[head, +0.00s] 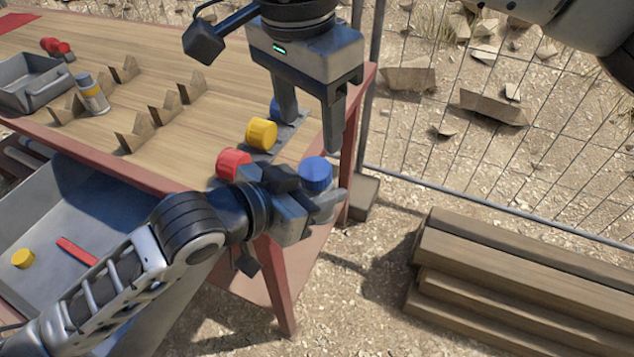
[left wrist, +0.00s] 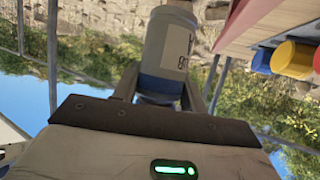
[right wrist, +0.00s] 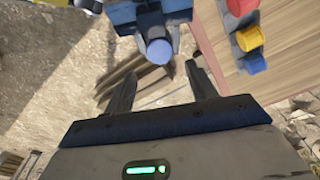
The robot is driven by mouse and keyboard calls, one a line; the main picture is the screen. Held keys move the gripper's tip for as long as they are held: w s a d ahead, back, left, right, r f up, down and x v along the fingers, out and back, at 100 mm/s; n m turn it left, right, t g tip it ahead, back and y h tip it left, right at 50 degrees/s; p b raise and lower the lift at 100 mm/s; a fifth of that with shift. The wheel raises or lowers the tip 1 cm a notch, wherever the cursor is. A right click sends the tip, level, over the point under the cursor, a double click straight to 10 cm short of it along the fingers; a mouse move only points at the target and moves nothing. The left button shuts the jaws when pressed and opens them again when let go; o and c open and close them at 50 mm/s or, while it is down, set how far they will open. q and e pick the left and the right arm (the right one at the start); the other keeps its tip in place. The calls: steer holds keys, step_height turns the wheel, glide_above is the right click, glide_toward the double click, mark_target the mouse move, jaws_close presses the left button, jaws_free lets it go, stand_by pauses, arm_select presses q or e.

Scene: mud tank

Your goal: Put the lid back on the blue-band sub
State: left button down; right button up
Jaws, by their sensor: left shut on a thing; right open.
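My left gripper (head: 325,203) is shut on the blue-band sub, beyond the table's right edge. In the left wrist view the sub (left wrist: 170,48) is a grey cylinder with dark lettering and a blue end near the palm. That round blue end (head: 316,174) faces up in the head view and also shows in the right wrist view (right wrist: 159,51). I cannot tell whether it is bare or capped. A blue lid-like piece (left wrist: 262,60) sits in a row on the table, partly behind a finger in the head view. My right gripper (head: 312,135) is open and empty above the sub.
Yellow (head: 262,133) and red (head: 233,163) pieces share the row on the grey strip (head: 290,130). An orange-band cylinder (head: 92,96) stands among wooden notched blocks (head: 165,115). A grey tray (head: 38,85) is at the left. Timbers (head: 510,275) and a wire fence (head: 480,190) are to the right.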

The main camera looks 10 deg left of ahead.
mark_target(314, 168)
steer(key=f, duration=0.8)
steer(key=shift+w+d, duration=0.2)
steer(key=shift+w, duration=0.05)
steer(key=c, duration=1)
steer(key=o, duration=1.1)
steer(key=shift+s+a+r, duration=0.1)
steer(key=shift+s+r, duration=0.05)
steer(key=shift+r, duration=2.1)
